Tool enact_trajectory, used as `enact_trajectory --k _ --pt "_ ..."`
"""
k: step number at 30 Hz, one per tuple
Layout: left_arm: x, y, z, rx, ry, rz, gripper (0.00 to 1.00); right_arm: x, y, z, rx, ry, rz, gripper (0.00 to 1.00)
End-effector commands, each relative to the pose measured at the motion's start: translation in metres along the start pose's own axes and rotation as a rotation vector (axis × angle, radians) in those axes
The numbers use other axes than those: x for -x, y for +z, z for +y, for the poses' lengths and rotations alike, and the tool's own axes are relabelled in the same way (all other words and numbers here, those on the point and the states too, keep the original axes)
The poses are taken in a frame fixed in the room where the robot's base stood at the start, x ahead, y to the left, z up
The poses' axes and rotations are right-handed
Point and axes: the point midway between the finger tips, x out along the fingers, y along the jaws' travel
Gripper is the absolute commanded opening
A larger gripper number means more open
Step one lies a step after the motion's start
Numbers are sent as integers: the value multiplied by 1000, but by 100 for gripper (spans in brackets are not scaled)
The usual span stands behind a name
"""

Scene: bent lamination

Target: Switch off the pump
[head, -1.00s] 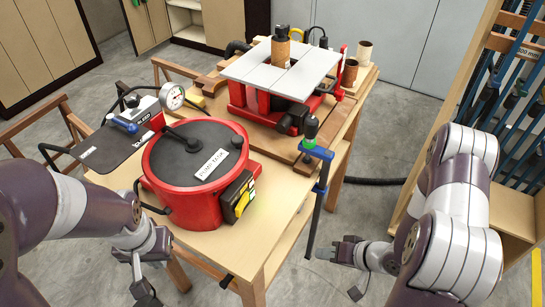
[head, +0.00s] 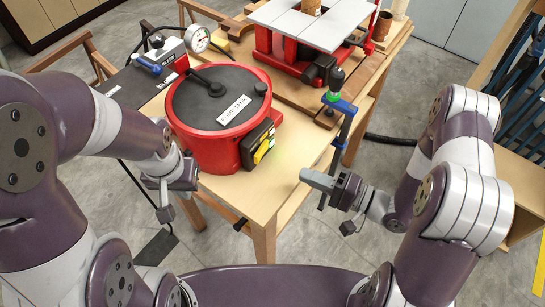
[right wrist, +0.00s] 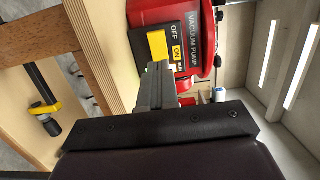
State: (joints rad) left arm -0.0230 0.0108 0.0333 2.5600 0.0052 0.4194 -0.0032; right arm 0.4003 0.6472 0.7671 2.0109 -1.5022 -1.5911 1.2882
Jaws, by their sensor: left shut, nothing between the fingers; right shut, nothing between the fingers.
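The red vacuum pump (head: 205,149), a round pot with a dark lid, stands on the wooden table. A black switch box (head: 258,140) with a yellow part (head: 263,150) is on its right side. In the right wrist view the box's yellow switch part (right wrist: 157,44) sits by the words OFF and ON. ON is on a yellow patch. My right gripper (head: 308,179) is shut and empty, right of the box and apart from it, pointing left. Its fingers (right wrist: 158,80) show below the switch in the wrist view. My left gripper (head: 166,212) is shut and empty, left of the table's front.
A blue-and-black clamp (head: 340,105) stands at the table's right edge, close behind my right gripper. A red machine with a grey top (head: 312,22) is at the back. A gauge (head: 196,39) stands behind the pump. Bare tabletop (head: 290,160) lies right of the switch box.

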Motion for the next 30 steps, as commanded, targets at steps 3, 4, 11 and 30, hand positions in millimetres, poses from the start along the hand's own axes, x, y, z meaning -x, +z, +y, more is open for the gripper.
enact_trajectory --k 3,4,11,30 --pt "10 -1 0 0 0 0 0 -27 2 -3 -1 1 -8 0" --pt "12 -2 0 0 0 0 0 -34 2 -4 0 0 -8 0" --pt "26 -3 0 0 0 0 0 -78 2 -4 0 0 -5 0" --pt "31 -4 0 0 0 0 0 -100 0 0 0 0 1 0"
